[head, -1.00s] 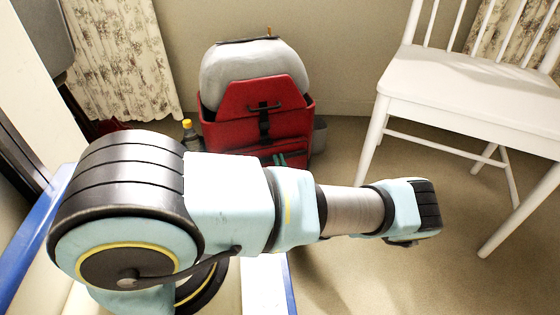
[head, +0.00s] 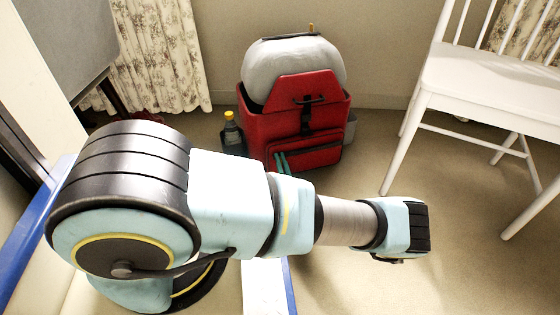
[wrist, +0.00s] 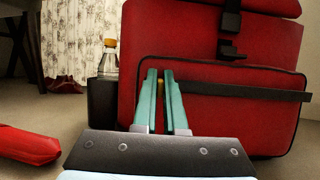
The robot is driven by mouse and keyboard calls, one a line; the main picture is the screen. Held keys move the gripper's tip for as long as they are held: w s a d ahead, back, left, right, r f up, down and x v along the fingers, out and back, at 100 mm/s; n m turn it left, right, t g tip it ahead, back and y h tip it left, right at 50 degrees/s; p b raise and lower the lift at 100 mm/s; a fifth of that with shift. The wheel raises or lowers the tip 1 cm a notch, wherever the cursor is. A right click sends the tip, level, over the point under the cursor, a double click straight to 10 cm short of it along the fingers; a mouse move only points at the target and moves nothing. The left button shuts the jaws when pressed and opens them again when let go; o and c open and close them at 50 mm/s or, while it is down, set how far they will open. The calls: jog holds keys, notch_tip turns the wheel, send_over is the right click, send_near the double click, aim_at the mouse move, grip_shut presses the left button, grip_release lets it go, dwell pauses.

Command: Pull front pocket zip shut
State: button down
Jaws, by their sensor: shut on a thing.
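A dark zip band (wrist: 240,91) runs along the pocket's upper edge. My gripper (wrist: 160,72) is at the pocket's upper left end. Its teal fingers are shut on a small yellowish piece between them, apparently the zip pull, mostly hidden. The fingers also show in the head view (head: 281,160).
A white chair (head: 490,85) is at the right. A red object (wrist: 28,145) lies on the floor at left. Carpet is clear between suitcase and chair.

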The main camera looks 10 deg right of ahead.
jog(key=shift+s+a, duration=0.1)
jog(key=shift+a, duration=0.3)
jog(key=c, duration=1.2)
grip_release()
jog(key=shift+o, duration=1.1)
jog(key=shift+d, duration=0.1)
jog(key=v, duration=0.7)
jog(key=shift+s+f+b, duration=0.15)
jog(key=shift+s+b, duration=0.05)
jog(key=shift+b, duration=0.2)
